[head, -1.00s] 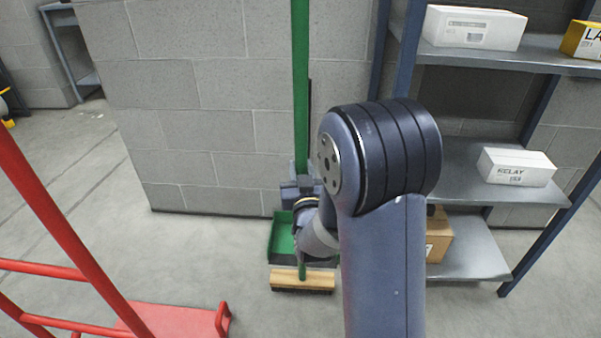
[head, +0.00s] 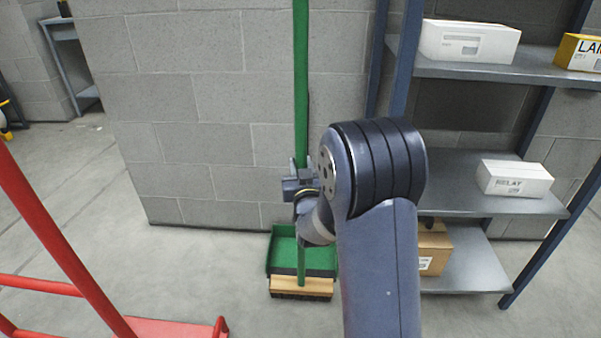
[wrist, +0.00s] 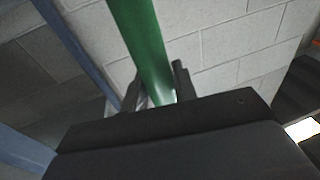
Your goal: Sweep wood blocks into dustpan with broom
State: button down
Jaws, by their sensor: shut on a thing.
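The broom has a long green handle (head: 301,80) and a wooden head (head: 301,285) with dark bristles. It stands about upright near the grey block wall. My gripper (head: 300,180) is shut around the handle, partly hidden by my arm. In the wrist view, my gripper (wrist: 158,92) has a dark finger on each side of the green handle (wrist: 140,40). The green dustpan (head: 284,248) lies on the floor right behind the broom head, its right part hidden by my arm. I cannot tell if they touch. No wood blocks show.
A shelf rack (head: 468,172) at right holds white boxes (head: 515,178), a yellow box (head: 582,52) and, low down, a cardboard box (head: 433,245). A red cart frame (head: 60,230) stands at left. Bare floor (head: 190,270) lies between cart and broom.

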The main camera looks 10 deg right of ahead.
jog(key=w+d+b, duration=0.2)
jog(key=w+d, duration=0.1)
jog(key=w, duration=0.8)
jog(key=shift+w+d+r, duration=0.3)
jog(key=shift+d+r, duration=0.05)
jog(key=shift+r, duration=0.05)
dwell(0.4)
jog(key=shift+r, duration=0.15)
dwell(0.4)
